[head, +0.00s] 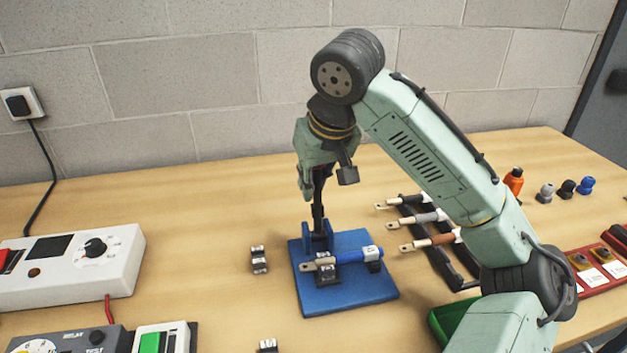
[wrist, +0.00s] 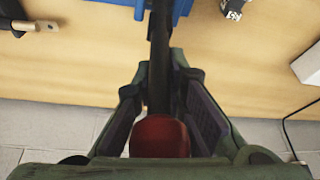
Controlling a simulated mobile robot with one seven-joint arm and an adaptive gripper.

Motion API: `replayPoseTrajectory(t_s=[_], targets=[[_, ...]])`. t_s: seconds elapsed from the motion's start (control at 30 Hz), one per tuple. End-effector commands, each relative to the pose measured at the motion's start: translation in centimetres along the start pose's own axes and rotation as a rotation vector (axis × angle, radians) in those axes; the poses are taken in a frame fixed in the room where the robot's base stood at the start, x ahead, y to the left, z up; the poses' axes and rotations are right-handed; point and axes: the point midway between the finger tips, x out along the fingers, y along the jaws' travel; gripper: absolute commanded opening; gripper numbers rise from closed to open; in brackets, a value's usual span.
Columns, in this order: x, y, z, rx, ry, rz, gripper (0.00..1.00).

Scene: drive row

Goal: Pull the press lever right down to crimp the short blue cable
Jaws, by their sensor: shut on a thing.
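The press (head: 375,287) is a blue base with blue uprights on the table. Its dark lever (head: 318,212) stands nearly upright at the rear of the base. In the wrist view the lever's dark shaft (wrist: 160,60) runs up between the fingers and its red knob (wrist: 160,137) lies between them. My gripper (head: 320,178) is shut on the lever near its top; the arm partly hides the knob in the head view. The short blue cable (head: 352,255) lies across the press, with a metal lug at its left end over a dark die block (head: 327,277).
A small metal block (head: 259,260) stands left of the press. Cables with lugs (head: 427,217) lie on a black rack (head: 462,273) to the right. A white meter box (head: 80,262) stands at left. A green tray (head: 452,322) sits partly behind my arm.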

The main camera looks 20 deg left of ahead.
Motion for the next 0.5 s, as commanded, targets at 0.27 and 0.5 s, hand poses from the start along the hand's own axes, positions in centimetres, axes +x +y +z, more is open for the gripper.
replayPoseTrajectory(t_s=[0.27,0.5], targets=[[0.00,0.03,-0.01,0.000,0.000,0.001,0.00],[-0.01,0.05,-0.01,0.000,0.000,0.001,0.00]])
